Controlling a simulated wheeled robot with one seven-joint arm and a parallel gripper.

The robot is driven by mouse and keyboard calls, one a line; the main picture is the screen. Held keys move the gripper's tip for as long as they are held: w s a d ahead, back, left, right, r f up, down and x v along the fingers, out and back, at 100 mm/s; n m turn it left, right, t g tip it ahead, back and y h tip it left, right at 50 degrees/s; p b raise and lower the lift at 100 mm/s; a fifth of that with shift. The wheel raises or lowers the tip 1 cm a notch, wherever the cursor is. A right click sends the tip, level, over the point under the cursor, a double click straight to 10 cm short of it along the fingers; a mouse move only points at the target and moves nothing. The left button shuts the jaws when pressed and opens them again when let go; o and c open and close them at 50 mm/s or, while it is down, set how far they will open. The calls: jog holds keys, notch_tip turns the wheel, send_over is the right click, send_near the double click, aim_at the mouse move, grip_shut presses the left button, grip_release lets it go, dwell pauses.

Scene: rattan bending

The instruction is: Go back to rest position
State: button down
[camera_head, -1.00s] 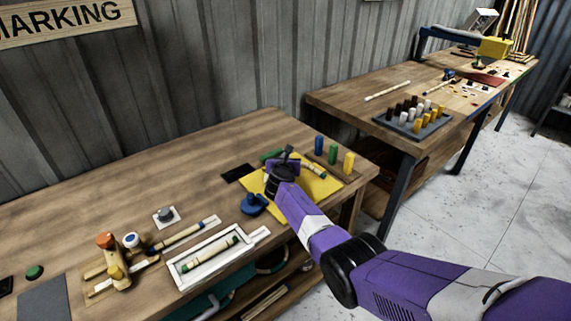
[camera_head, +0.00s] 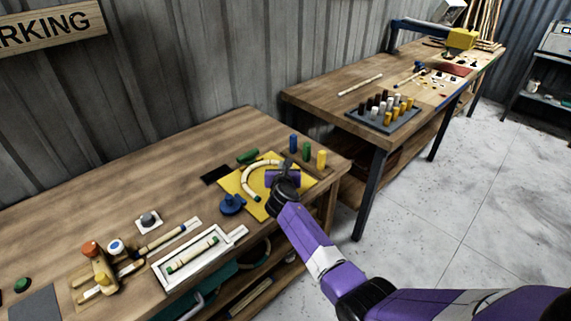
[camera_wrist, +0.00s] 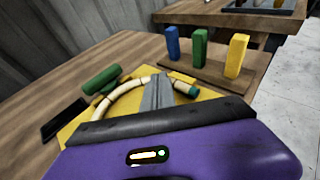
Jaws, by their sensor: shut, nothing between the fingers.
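My gripper (camera_head: 286,166) is purple and black, shut and empty, above the yellow board (camera_head: 233,184) at the right end of the near table. In the wrist view its grey fingers (camera_wrist: 158,92) are together in front of a curved pale rattan piece (camera_wrist: 120,98). The rattan bends in an arc on the yellow board and also shows in the head view (camera_head: 247,179). Part of the arc is hidden behind my gripper. I cannot tell whether the fingers touch it.
Blue, green and yellow pegs (camera_head: 307,152) stand behind the board, near a green cylinder (camera_head: 248,156). A blue clamp-like piece (camera_head: 232,204) and a white tray (camera_head: 196,257) lie to the left. A second table (camera_head: 318,98) stands behind; floor to the right is clear.

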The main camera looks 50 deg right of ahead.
jog(key=shift+s+a+r, duration=0.15)
jog(key=shift+s+r, duration=0.1)
jog(key=shift+s, duration=0.35)
dwell(0.3)
